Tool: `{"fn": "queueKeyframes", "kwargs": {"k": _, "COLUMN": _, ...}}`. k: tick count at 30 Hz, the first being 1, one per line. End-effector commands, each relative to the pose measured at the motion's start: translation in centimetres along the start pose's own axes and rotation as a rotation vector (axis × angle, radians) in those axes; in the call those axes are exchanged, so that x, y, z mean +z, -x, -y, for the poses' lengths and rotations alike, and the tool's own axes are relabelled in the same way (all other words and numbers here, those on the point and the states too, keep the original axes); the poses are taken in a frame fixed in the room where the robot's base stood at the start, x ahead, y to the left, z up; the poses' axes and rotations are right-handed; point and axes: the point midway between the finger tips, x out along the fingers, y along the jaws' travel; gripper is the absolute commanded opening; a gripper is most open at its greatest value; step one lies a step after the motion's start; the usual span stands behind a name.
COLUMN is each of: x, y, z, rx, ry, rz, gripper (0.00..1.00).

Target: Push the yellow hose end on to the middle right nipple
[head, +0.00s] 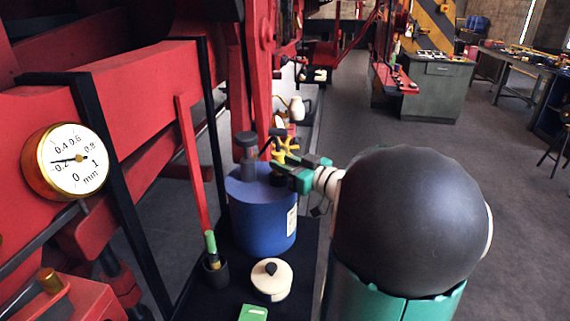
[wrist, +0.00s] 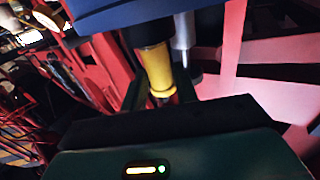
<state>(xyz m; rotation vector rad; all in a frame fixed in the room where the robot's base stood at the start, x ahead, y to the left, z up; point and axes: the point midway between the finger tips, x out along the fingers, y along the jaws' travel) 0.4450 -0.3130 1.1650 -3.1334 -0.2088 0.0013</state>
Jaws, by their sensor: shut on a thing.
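My gripper (head: 283,165) reaches in from the right, above the rim of a blue drum. A yellow piece (head: 287,148), partly hidden, shows right at its fingers. In the wrist view a yellow cylindrical hose end (wrist: 158,70) with a collar at its lower end stands between my dark fingers (wrist: 162,95), and my gripper is shut on it. I cannot make out the middle right nipple for certain in either view.
The blue drum (head: 262,222) carries a dark grey knob (head: 246,146). A cream lidded pot (head: 271,279) and a dark cup (head: 215,271) stand in front. A round gauge (head: 67,161) and red machinery fill the left. A grey metal post (wrist: 184,42) stands beside the hose end. Open floor lies right.

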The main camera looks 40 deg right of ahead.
Motion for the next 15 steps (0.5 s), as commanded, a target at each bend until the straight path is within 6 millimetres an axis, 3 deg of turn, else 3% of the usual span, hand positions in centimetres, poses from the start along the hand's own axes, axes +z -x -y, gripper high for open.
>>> {"fn": "queueKeyframes", "kwargs": {"k": 15, "x": -3.4, "y": 0.0, "z": 0.0, "rx": -0.001, "ry": 0.005, "rz": -0.002, "gripper": 0.02}}
